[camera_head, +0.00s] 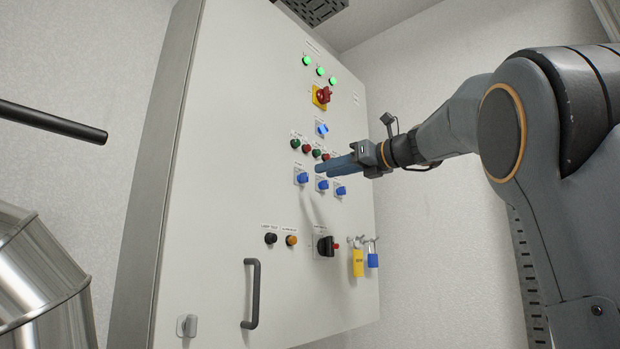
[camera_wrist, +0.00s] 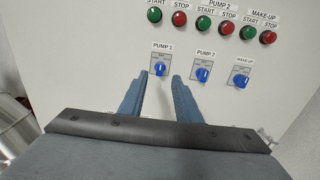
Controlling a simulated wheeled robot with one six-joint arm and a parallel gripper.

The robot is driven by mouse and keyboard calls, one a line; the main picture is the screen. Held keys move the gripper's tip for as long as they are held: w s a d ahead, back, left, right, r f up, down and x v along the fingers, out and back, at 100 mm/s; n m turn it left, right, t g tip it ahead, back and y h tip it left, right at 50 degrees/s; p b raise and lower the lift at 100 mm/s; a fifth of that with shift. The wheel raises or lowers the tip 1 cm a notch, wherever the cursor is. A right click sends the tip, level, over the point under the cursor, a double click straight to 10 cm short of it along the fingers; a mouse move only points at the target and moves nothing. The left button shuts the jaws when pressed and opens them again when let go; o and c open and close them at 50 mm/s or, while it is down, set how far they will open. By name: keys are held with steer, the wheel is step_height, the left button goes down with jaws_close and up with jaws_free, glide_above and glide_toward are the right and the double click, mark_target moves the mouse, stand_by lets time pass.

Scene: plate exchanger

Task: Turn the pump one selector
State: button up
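The pump one selector is a blue knob on a pale plate under the label PUMP 1. It shows in the wrist view (camera_wrist: 160,69) between and just beyond my fingertips, and in the head view (camera_head: 301,177) as the left one of three blue selectors. My gripper (camera_wrist: 160,78) is open, its two blue-grey fingers apart with nothing between them. In the head view my gripper (camera_head: 318,169) reaches in from the right in front of the panel. I cannot tell whether a finger touches the panel.
The PUMP 2 selector (camera_wrist: 203,72) and the MAKE-UP selector (camera_wrist: 241,80) sit close to the right. Red and green buttons (camera_wrist: 203,24) line the row above. Below are a black handle (camera_head: 252,293), a black rotary switch (camera_head: 325,246) and hanging padlocks (camera_head: 358,263).

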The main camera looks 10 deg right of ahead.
mark_target(307, 176)
steer(key=p+x, duration=0.2)
steer(key=x, duration=0.5)
steer(key=shift+w+a, duration=0.15)
steer(key=shift+f, duration=0.1)
jaws_close()
